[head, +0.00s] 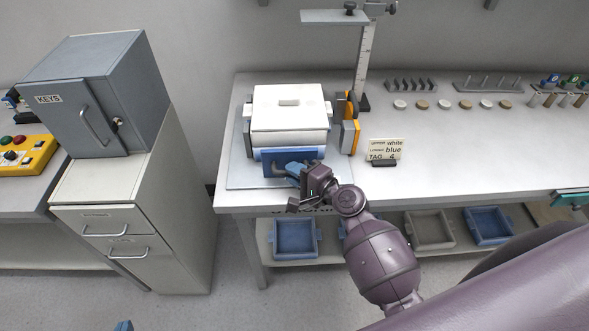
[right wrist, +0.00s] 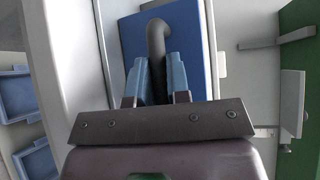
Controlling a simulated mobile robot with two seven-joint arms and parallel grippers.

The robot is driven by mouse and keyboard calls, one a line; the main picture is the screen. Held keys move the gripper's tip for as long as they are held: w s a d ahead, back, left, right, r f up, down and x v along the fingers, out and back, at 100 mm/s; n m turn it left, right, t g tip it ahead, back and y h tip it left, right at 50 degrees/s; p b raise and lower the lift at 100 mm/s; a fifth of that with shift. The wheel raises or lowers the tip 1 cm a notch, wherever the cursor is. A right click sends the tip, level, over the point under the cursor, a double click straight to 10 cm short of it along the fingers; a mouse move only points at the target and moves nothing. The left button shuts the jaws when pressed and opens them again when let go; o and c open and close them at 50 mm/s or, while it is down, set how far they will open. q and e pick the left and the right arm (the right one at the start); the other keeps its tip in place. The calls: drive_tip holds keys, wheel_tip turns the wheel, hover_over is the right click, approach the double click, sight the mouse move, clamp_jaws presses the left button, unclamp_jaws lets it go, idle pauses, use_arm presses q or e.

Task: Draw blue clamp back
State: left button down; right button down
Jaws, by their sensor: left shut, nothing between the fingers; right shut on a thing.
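The blue clamp (head: 281,157) is a blue block at the front of a white lidded box (head: 289,108) on the table. Its dark bent handle (right wrist: 157,36) stands out from the blue face in the right wrist view. My right gripper (head: 297,171) is at the front of the clamp, and its light-blue fingers (right wrist: 159,78) are shut on the handle. Only the blue tip of my left gripper (head: 123,326) shows, at the bottom edge of the head view, shut and empty, well away from the table.
A yellow-and-grey clamp (head: 349,125) stands right of the box. A sign (head: 384,149) reads "upper white, lower blue, tag 4". A measuring stand (head: 364,60) rises behind. Blue bins (head: 295,238) sit on the lower shelf. A grey cabinet (head: 105,90) stands left.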

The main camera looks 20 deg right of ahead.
drive_tip(key=c, duration=1.4)
unclamp_jaws()
drive_tip(key=shift+s+a+f, duration=0.1)
drive_tip(key=shift+s+f, duration=0.05)
drive_tip(key=shift+c, duration=0.2)
drive_tip(key=shift+o, duration=0.3)
drive_tip(key=shift+s, duration=0.1)
drive_tip(key=v, duration=1.1)
drive_tip(key=shift+b, duration=0.45)
drive_tip(key=s+d+f+n+g+h, duration=0.1)
drive_tip(key=s+d+f+n+h, duration=0.2)
drive_tip(key=s+f+n+h, duration=0.1)
drive_tip(key=s+d+f+n+g+h, duration=0.1)
drive_tip(key=s+d+f+n+h, duration=0.2)
drive_tip(key=s+f+n, duration=0.4)
drive_tip(key=f+n+h, duration=0.1)
drive_tip(key=n, duration=0.2)
drive_tip(key=shift+s+n, duration=0.3)
drive_tip(key=shift+n, duration=0.1)
